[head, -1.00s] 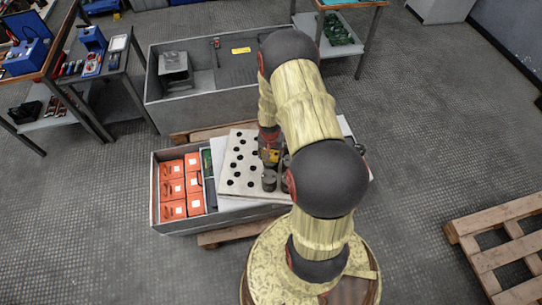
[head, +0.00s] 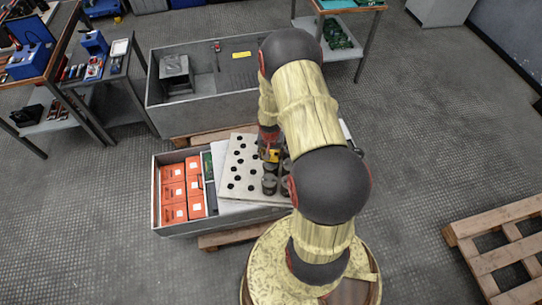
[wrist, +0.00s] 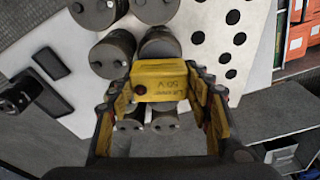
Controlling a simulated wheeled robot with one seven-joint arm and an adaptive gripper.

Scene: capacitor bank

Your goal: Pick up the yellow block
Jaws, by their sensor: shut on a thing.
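The yellow block (wrist: 160,82), with dark lettering that includes "50 V", sits between the two fingers of my gripper (wrist: 163,97) in the wrist view. My gripper is shut on it. Grey cylinders (wrist: 112,52) stand close around the block, several of them, and one lies right behind it. In the head view my gripper (head: 270,155) is over the perforated board, partly hidden by my arm. I cannot tell there which yellow part is the block. I cannot tell if the block touches the cylinders or board.
The white board with black holes (head: 240,165) lies over a grey crate (head: 180,228) holding orange boxes (head: 172,190). A larger grey bin (head: 200,110) with a yellow strip (head: 241,55) stands behind. A wooden pallet (head: 500,240) is at right. Floor between is free.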

